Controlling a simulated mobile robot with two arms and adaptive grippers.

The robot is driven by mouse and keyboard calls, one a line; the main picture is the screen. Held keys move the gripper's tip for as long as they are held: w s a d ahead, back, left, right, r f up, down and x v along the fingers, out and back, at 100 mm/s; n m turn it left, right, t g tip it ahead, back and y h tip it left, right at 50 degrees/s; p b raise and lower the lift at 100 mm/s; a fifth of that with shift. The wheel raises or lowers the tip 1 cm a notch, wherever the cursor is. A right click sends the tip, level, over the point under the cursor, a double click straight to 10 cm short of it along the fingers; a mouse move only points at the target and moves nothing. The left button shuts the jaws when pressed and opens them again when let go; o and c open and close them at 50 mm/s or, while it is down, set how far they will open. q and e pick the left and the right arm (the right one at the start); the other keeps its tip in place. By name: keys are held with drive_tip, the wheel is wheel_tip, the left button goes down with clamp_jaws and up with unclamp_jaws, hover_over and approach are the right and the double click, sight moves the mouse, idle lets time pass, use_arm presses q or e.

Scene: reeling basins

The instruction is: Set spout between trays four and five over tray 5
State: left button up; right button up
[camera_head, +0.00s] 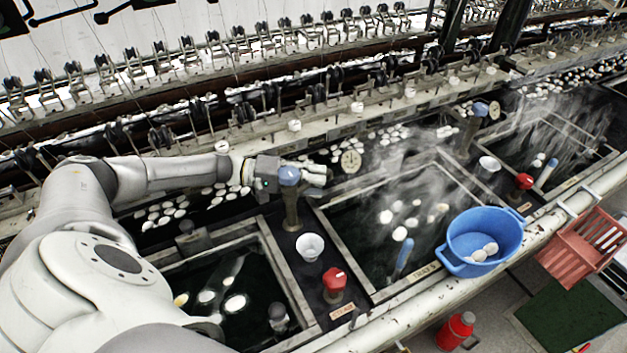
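The spout post (291,212) with a blue top (289,176) stands on the dark divider between two dark water trays. The tray on its right (397,291) has a front label that seems to read TRAY 5. The tray on its left (284,258) is partly covered by my arm. My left gripper (316,178) reaches in from the left at the blue top, with its fingers extending just to the right of it. The spout's outlet is hidden or too small to make out. Whether the fingers grip or only touch the spout is unclear. My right gripper is out of view.
A white cup (310,247) and red knob (333,280) stand on the divider before the post. A blue basin (483,236) sits at the right tray's front corner. A similar spout (480,110) stands farther right. Steam hangs over the right trays; reeling machinery lines the back.

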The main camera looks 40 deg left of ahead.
use_arm(q)
drive_tip(key=f+v, duration=0.1)
drive_tip(key=v, duration=0.6)
drive_tip(key=shift+a+r, duration=0.2)
drive_tip(key=shift+r, duration=0.25)
drive_tip(key=shift+s, duration=0.1)
